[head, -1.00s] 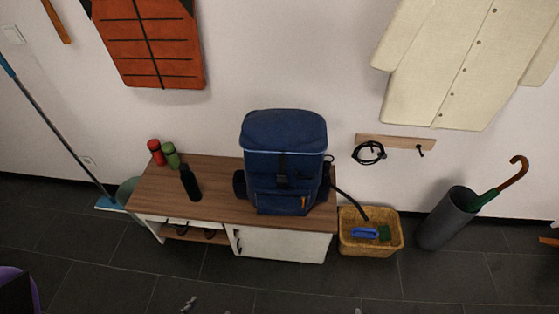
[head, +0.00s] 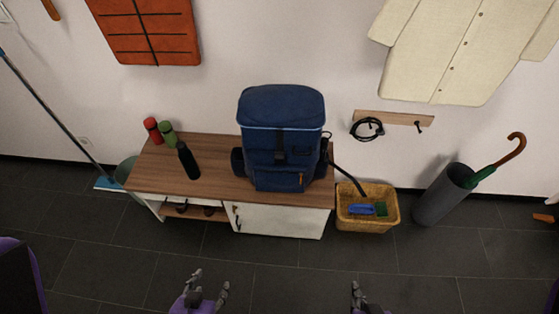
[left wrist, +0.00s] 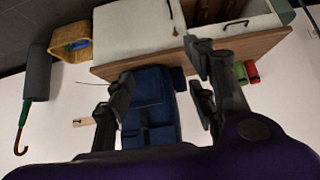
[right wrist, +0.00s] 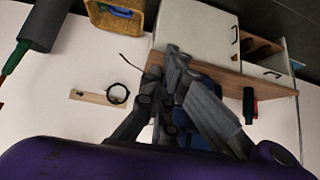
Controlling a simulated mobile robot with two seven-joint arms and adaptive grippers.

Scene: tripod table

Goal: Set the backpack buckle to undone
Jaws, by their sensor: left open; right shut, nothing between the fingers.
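The blue backpack (head: 283,108) stands upright on the wooden bench top. A dark strap with a small dark buckle (head: 280,155) runs down its front; the buckle is too small to tell whether it is fastened. My left gripper (head: 209,282) is open and empty, low in the head view, in front of the bench and apart from the backpack. In the left wrist view the backpack (left wrist: 150,88) shows between and beyond its spread fingers. My right gripper (head: 356,290) is shut and empty at the bottom edge; in the right wrist view its fingers hide most of the backpack.
The bench (head: 215,185) also carries a black bottle (head: 188,160), a red bottle (head: 152,130) and a green bottle (head: 168,133). A wicker basket (head: 368,220) and an umbrella stand (head: 441,195) are to the right. The floor before the bench is clear.

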